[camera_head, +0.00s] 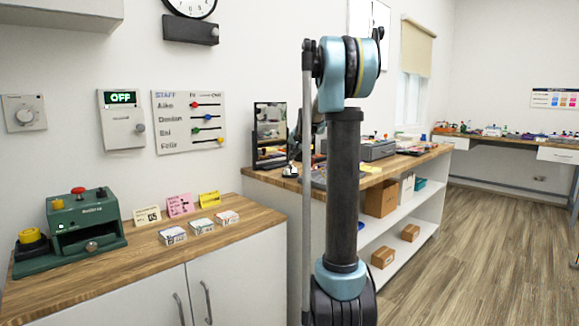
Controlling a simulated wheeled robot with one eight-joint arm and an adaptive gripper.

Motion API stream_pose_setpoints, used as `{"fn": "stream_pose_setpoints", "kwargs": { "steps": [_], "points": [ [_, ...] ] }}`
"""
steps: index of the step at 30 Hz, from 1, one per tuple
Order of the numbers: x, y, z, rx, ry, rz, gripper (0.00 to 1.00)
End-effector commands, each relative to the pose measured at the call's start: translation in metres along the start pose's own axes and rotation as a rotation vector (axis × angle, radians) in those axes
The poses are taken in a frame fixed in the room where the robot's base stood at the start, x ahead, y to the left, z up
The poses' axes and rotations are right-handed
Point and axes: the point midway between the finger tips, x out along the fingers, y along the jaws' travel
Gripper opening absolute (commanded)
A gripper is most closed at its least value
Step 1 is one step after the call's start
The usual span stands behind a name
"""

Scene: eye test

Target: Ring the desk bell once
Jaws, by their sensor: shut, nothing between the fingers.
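My gripper (293,154) is small in the view and partly hidden behind my own upright arm. It points down over the left end of the far wooden counter, shut and empty. A small silvery, rounded thing (290,171), which looks like the desk bell, sits on that counter just below the fingertips. I cannot tell whether the fingers touch it.
A dark framed mirror or screen (270,133) stands close behind the gripper. A grey machine (376,150) is farther right on the counter. A green device (83,220) with red and yellow buttons and several cards stand on the nearer cabinet (150,258). The floor at right is clear.

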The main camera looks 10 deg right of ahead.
Motion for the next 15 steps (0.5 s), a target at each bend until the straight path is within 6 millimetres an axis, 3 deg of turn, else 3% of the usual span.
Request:
{"fn": "stream_pose_setpoints", "kwargs": {
  "steps": [15],
  "points": [
    [0.0036, 0.0025, 0.0026, 0.000, 0.000, 0.000, 0.00]
  ]
}}
